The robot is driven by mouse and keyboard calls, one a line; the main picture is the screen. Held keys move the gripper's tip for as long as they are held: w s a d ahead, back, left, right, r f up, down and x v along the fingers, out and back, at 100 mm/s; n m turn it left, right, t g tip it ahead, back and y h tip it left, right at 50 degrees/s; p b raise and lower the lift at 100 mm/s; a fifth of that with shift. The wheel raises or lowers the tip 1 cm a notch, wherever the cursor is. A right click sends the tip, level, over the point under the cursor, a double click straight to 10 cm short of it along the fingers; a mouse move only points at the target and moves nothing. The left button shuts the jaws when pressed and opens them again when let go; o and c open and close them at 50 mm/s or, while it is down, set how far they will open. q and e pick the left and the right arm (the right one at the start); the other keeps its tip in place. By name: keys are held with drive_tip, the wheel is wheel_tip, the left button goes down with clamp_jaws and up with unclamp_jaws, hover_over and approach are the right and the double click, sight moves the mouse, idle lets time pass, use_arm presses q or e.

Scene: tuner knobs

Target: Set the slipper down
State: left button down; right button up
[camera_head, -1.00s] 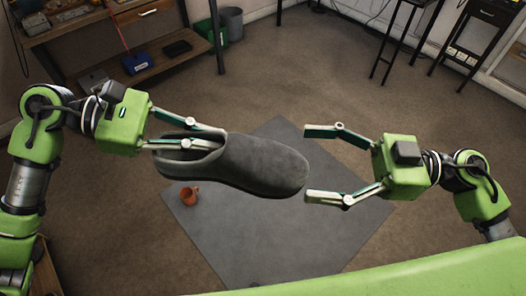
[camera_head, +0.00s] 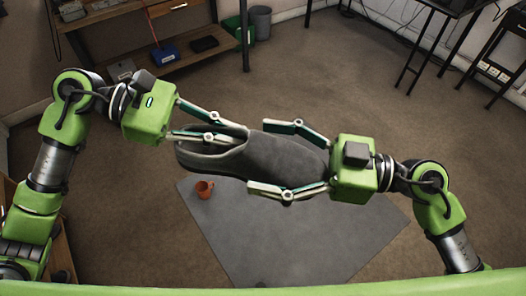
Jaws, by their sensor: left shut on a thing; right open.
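A dark grey slipper (camera_head: 235,160) is held in the air above a grey mat (camera_head: 300,236). My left gripper (camera_head: 236,140) is shut on the slipper's open heel end, at the left. My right gripper (camera_head: 270,156) is open, with one finger on the far side of the toe end and one on the near side. I cannot tell whether its fingers touch the slipper. The toe tip is partly hidden behind the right gripper.
A small orange-brown cup (camera_head: 204,189) stands at the mat's left corner. A wooden shelf (camera_head: 150,77) with a blue box (camera_head: 165,54) is at the back left. Bins (camera_head: 261,22) and dark stools (camera_head: 428,45) stand at the back. The carpet between is clear.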

use_arm(q)
drive_tip(key=shift+s+d, duration=0.1)
drive_tip(key=shift+d, duration=0.05)
use_arm(e)
drive_tip(key=c, duration=1.2)
use_arm(q)
drive_tip(key=c, duration=2)
unclamp_jaws()
drive_tip(key=shift+c, duration=0.2)
use_arm(e)
drive_tip(key=shift+r, duration=0.1)
